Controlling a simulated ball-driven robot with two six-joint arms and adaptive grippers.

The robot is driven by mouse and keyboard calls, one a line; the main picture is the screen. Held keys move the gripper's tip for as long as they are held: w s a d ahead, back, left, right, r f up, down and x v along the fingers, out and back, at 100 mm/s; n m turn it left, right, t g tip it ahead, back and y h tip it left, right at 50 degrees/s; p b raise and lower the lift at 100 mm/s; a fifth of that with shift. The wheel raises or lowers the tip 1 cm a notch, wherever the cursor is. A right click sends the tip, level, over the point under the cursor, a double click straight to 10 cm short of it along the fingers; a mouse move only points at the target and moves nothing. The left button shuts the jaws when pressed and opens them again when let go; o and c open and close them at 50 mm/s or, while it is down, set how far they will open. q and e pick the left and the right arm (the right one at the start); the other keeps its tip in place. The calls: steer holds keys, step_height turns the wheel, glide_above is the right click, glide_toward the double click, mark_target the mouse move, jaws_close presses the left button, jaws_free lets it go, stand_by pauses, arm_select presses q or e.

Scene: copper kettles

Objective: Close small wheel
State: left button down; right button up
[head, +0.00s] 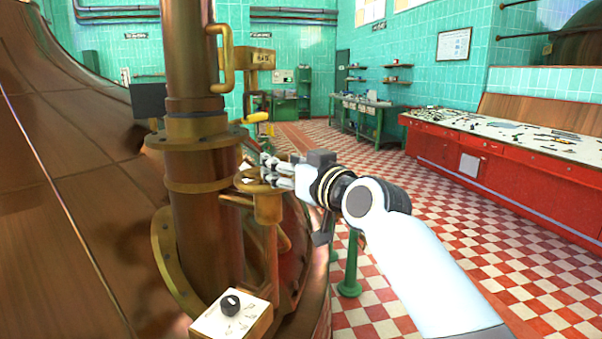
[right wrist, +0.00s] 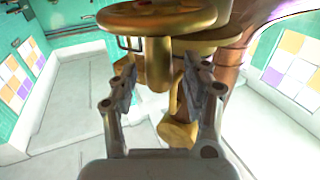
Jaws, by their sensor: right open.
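The small brass wheel (head: 250,185) sits low on the front of the copper pipe, lying roughly flat on its brass stem. My right gripper (head: 272,171) comes in from the right at the wheel's far right rim and covers part of it. In the right wrist view the wheel (right wrist: 155,14) fills the top edge. There my right gripper (right wrist: 160,75) is open, its two fingers on either side of the brass stem below the wheel. I cannot tell whether the fingers touch the brass. My left gripper is not in view.
A thick copper pipe (head: 195,90) stands beside the wheel, with a big copper kettle (head: 75,170) on the left. A small box with a black knob (head: 230,304) is below. A red counter (head: 490,155) stands right, and the checkered floor (head: 440,220) is open.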

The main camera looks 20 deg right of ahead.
steer(key=v, duration=1)
steer(key=shift+s, duration=0.3)
steer(key=shift+f, duration=0.1)
